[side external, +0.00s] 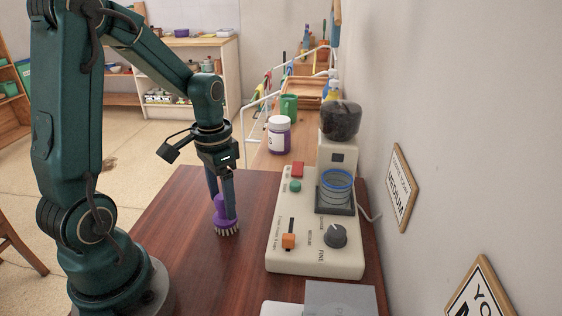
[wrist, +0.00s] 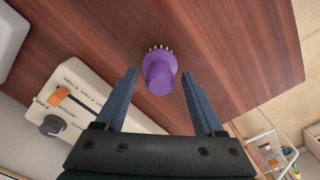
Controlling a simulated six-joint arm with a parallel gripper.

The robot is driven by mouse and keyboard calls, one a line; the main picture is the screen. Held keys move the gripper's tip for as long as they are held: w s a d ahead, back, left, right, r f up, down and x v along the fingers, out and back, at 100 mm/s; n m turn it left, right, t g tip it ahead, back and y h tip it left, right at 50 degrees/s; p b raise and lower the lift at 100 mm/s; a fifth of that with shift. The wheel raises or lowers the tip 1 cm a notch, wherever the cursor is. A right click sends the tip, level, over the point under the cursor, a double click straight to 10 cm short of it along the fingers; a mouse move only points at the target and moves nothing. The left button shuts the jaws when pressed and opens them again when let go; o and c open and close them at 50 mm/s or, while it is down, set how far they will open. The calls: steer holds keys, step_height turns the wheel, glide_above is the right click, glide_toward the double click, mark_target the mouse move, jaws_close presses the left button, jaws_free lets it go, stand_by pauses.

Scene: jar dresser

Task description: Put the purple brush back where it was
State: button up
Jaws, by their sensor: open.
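The purple brush (side external: 222,214) stands upright on the dark wooden table, bristles down, left of the cream grinder machine. In the wrist view the brush (wrist: 160,74) shows from above, with its pale bristles at the far edge. My gripper (side external: 226,212) points down at the brush in the side view, one finger covering part of it. In the wrist view my gripper (wrist: 160,70) is open, with the two blue fingers apart on either side of the brush handle. I cannot tell whether either finger touches it.
The cream grinder (side external: 318,225) has an orange slider, a dark knob and a clear jar (side external: 335,190) with a blue rim. A white-lidded jar (side external: 279,135) and green mug (side external: 289,107) stand behind. The wooden table (side external: 180,215) is bare left of the brush. The wall is at right.

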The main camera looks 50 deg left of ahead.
step_height(320, 180, up, 10)
steer(key=s+d+t, duration=0.5)
steer(key=d, duration=0.5)
steer(key=shift+s+d+r+t, duration=0.25)
steer(key=shift+s+d+t, duration=0.05)
steer(key=shift+s+d, duration=0.1)
stand_by(1.0)
